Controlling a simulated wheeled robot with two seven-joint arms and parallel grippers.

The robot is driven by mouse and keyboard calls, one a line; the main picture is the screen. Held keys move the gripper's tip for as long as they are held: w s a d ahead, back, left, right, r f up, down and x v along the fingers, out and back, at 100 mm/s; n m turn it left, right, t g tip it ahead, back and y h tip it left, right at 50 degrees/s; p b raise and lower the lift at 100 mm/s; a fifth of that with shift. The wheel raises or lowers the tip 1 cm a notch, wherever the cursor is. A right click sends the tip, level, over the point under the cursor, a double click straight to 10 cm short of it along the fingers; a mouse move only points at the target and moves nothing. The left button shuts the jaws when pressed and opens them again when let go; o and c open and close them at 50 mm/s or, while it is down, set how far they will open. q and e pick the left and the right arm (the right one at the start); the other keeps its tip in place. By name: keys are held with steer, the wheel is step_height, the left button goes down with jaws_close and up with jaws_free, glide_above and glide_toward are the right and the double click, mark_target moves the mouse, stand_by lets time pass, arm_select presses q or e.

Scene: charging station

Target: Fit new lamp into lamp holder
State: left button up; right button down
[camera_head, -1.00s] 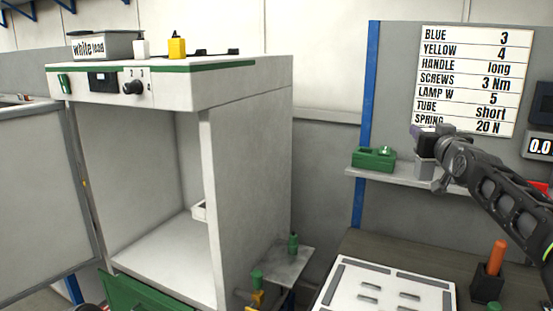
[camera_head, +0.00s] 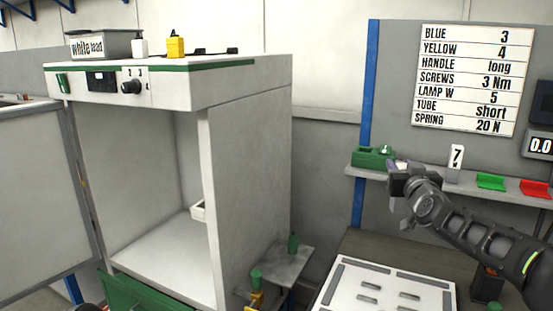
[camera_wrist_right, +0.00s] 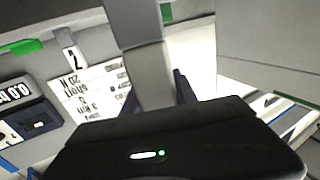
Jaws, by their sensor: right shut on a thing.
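My right gripper (camera_head: 405,178) is in front of the shelf on the right, just right of a green box. It is shut on a pale grey block (camera_wrist_right: 150,75), which stands out between the fingers in the right wrist view. Most of the block is hidden by the gripper in the head view, and I cannot read a mark on it. A white block marked 7 (camera_head: 456,158) stands on the shelf; it also shows in the right wrist view (camera_wrist_right: 72,55). The green box (camera_head: 372,157) holds a small shiny round part. I cannot make out the lamp holder for certain.
An open white cabinet (camera_head: 250,150) stands in the middle, with a small white part (camera_head: 198,211) inside. A green tray (camera_head: 490,182) and a red tray (camera_head: 535,188) lie on the shelf (camera_head: 470,184). A white slotted panel (camera_head: 385,290) lies on the bench below.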

steer(key=s+a+f, duration=0.3)
steer(key=s+f, duration=0.2)
steer(key=f, duration=0.5)
steer(key=s+a+f+y, duration=0.1)
steer(key=s+a+f, duration=0.3)
steer(key=f, duration=0.7)
steer(key=s+a+f+n, duration=0.1)
steer(key=s+a+f, duration=0.3)
steer(key=f, duration=0.6)
steer(key=shift+s+f+y, duration=0.15)
steer(key=shift+s+y, duration=0.15)
steer(key=shift+s, duration=0.75)
